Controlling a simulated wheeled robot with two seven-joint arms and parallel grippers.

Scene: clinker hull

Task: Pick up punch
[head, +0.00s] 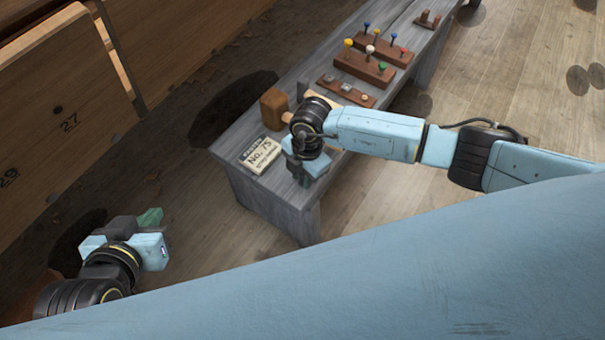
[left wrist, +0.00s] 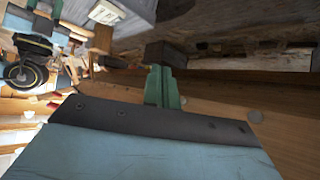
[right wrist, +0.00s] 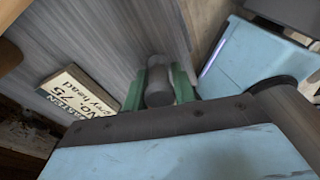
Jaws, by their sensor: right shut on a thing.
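A grey cylindrical piece, which looks like the punch (right wrist: 158,82), stands between the green fingers of my right gripper (right wrist: 160,92) in the right wrist view. The fingers are shut on it, one on each side. Its lower end is hidden. In the head view my right gripper (head: 300,172) is over the near end of the grey bench (head: 265,190), and the arm hides most of the held piece. My left gripper (head: 148,218) is low at the left, away from the bench. In the left wrist view its green fingers (left wrist: 164,86) are together with nothing visible between them.
A label card (head: 261,155) lies near the bench's end, left of my right gripper. A wooden mallet head (head: 274,108) is behind it. A small tray (head: 347,90) and racks with coloured-topped tools (head: 358,68) stand farther along. The planked hull (head: 60,120) is left.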

